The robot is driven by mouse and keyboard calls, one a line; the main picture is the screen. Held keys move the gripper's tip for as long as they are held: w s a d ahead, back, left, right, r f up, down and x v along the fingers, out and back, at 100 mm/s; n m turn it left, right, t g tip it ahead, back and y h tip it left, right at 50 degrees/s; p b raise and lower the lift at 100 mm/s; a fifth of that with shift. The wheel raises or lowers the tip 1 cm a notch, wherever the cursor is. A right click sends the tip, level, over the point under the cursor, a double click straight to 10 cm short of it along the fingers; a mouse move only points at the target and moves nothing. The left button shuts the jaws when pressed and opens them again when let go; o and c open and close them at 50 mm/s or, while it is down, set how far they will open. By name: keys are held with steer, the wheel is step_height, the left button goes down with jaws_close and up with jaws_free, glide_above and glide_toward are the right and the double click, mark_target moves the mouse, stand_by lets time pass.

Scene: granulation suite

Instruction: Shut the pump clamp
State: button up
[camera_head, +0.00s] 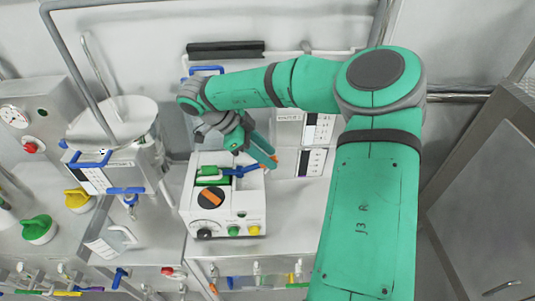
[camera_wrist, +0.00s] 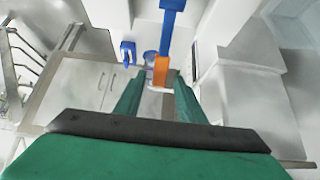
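The pump (camera_head: 222,205) is a white box on the bench, with a green part (camera_head: 212,177) on top and an orange-and-black dial on its front. The clamp lever (camera_head: 245,170) is a blue arm sticking out to the right from the pump's top, with an orange end. In the wrist view the blue lever (camera_wrist: 168,25) runs down from the top to its orange end (camera_wrist: 161,72). My gripper (camera_head: 265,152) is over the pump's right side. In the wrist view its green fingers (camera_wrist: 158,82) are apart, with the orange end showing between their tips; contact is not clear.
A steel vessel (camera_head: 115,135) with blue fittings stands left of the pump. Green and yellow knobs (camera_head: 38,228) sit at far left. Valves and coloured fittings line the front below the bench. A panel with labels (camera_head: 310,160) is behind to the right. A grey cabinet (camera_head: 490,200) stands at right.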

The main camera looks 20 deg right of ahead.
steer(key=v, duration=1)
steer(key=shift+a+r, duration=0.25)
steer(key=shift+r, duration=0.05)
